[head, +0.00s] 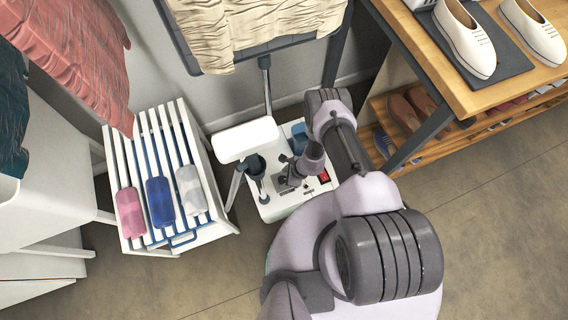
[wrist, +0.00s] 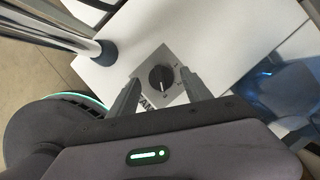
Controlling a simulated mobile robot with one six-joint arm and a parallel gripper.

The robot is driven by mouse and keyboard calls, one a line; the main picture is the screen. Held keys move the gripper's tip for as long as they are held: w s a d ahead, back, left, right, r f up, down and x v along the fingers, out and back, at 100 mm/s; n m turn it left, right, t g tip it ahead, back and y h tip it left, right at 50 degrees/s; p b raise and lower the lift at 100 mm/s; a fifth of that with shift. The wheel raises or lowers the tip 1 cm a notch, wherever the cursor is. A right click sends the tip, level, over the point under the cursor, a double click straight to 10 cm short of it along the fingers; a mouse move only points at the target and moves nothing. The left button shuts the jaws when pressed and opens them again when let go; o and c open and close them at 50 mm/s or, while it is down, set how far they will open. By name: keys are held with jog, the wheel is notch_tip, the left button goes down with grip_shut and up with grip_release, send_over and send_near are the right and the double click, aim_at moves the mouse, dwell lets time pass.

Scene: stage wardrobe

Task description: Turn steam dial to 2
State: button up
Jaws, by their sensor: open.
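The steam dial (wrist: 162,79) is a round black knob with a pale pointer line on a grey plate (wrist: 152,60), set on a white steamer base (wrist: 220,25). Small marks stand around it, too small to read with certainty. My gripper (wrist: 162,88) is open in the wrist view, with one finger on each side of the dial. I cannot tell whether the fingers touch it. In the head view my gripper (head: 290,181) is over the steamer base (head: 280,207) and hides the dial.
A red switch (head: 324,177) sits on the base beside my gripper. A chrome pole (wrist: 60,35) rises close by. A wooden shoe table (head: 425,45) is at right. Grey floor is open at lower right.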

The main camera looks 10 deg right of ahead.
jog(key=shift+w+a+f, duration=0.1)
jog(key=shift+a+f, duration=0.05)
jog(key=shift+f, duration=0.3)
grip_shut()
